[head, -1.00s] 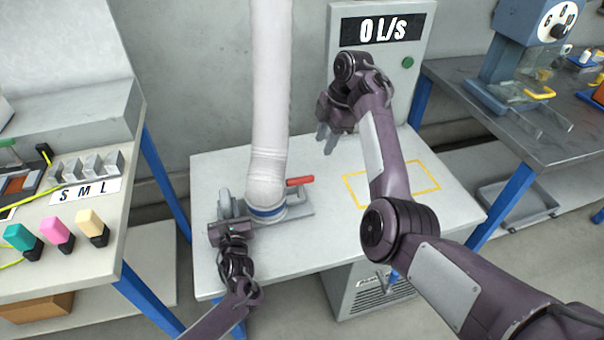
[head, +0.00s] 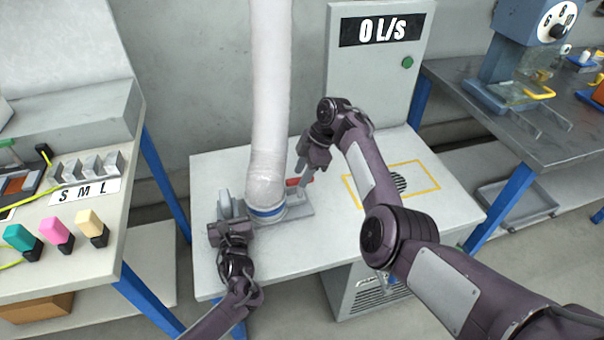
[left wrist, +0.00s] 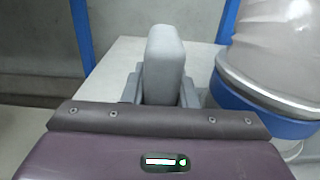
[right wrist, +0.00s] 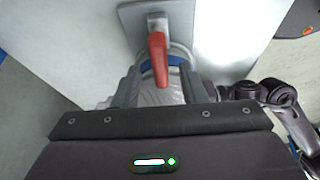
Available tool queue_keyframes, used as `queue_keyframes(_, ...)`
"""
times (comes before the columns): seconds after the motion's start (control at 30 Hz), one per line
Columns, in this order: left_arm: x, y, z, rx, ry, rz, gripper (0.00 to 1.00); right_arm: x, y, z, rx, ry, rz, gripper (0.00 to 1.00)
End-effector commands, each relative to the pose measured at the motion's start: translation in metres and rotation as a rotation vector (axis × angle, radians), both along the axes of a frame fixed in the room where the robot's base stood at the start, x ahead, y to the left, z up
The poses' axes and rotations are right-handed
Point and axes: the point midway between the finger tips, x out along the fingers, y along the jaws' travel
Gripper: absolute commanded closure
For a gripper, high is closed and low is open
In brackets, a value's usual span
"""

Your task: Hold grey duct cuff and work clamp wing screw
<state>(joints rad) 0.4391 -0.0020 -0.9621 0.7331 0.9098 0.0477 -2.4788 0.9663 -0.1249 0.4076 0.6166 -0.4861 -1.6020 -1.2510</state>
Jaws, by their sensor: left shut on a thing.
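A whitish fabric duct (head: 270,100) hangs down to a blue band (head: 268,211) on a grey base plate (head: 298,209). A grey upright grip (head: 224,203), apparently part of the cuff, stands left of the band. My left gripper (head: 230,218) is shut on this grip (left wrist: 163,65); the duct foot is close beside it. A red lever (head: 293,182), apparently the clamp wing screw, sits at the band's right side. My right gripper (head: 302,174) is open just above the lever. In the right wrist view, the lever (right wrist: 158,55) lies between its spread fingers, with no clear contact.
The white table (head: 330,245) has free room in front and right, with a yellow outlined square (head: 427,190) holding a dark round grille (head: 399,182). A grey cabinet (head: 377,90) reading "0 L/s" stands behind the right arm.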

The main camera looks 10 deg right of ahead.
Motion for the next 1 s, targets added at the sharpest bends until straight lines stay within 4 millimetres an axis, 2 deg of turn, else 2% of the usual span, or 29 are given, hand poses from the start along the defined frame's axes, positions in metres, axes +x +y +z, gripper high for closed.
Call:
queue_keyframes(0.13,-0.0002,0.0001,-0.0006,0.000,0.001,0.000,1.00,-0.0003,0.0030,-0.0083,-0.001,0.000,0.001,0.62)
queue_keyframes(0.4,-0.0002,0.0002,-0.0007,0.000,0.001,0.000,1.00,0.0000,0.0034,-0.0093,-0.001,-0.001,0.001,0.62)
queue_keyframes(0.7,-0.0002,0.0001,-0.0007,0.000,0.001,0.000,1.00,0.0001,0.0035,-0.0089,-0.001,-0.001,0.001,1.00)
queue_keyframes(1.0,-0.0002,0.0001,-0.0007,0.000,0.001,0.000,1.00,0.0000,0.0036,-0.0090,-0.001,-0.002,-0.021,1.00)
